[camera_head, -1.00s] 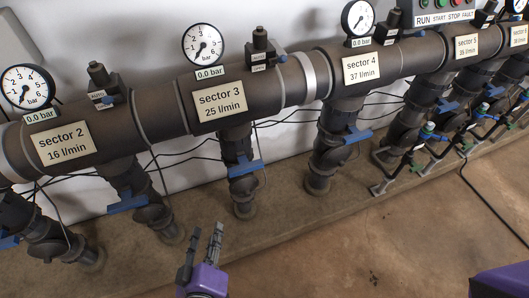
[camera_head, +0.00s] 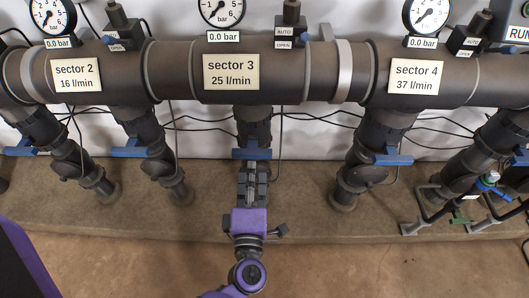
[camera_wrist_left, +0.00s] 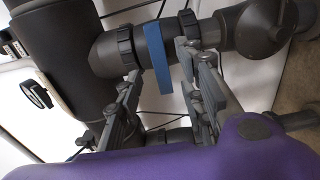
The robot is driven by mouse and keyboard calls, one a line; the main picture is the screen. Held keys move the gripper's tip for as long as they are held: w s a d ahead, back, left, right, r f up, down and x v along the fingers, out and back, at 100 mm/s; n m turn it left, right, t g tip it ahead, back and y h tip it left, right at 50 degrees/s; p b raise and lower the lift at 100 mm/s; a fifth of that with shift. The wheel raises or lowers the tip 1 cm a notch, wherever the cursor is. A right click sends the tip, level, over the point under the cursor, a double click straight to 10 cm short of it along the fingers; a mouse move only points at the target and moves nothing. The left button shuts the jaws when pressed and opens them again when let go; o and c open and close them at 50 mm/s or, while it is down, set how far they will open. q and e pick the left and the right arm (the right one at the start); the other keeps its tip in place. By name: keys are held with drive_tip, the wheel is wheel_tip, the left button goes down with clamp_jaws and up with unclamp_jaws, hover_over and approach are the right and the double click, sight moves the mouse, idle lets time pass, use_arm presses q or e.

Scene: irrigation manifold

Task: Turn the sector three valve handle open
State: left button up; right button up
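The sector three valve handle (camera_head: 252,154) is a blue bar lying crosswise on the dark vertical pipe below the "sector 3" label (camera_head: 231,72). My left gripper (camera_head: 253,172) is in front of this pipe, just below the handle, with its fingers pointing up at it. In the left wrist view, the blue handle (camera_wrist_left: 157,58) shows at the fingertips, between the two spread grey fingers. The gripper is open, and a gap shows between the fingers and the handle. The fingers hide part of the lower pipe in the head view. My right gripper is not in view.
Similar blue handles sit on the sector 2 pipe (camera_head: 128,152) and the sector 4 pipe (camera_head: 393,160). The sector 3 gauge (camera_head: 222,10) reads 0.0 bar on its label. Thin black cables run behind the pipes. Floor space in front is clear.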

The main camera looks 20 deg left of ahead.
sight(252, 157)
use_arm(q)
drive_tip(key=x, duration=0.6)
drive_tip(key=shift+a, duration=0.15)
drive_tip(key=shift+w+a, duration=0.15)
drive_tip(key=shift+w, duration=0.45)
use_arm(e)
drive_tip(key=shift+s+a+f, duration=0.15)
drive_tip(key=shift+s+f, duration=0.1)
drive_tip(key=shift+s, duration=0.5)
use_arm(q)
clamp_jaws()
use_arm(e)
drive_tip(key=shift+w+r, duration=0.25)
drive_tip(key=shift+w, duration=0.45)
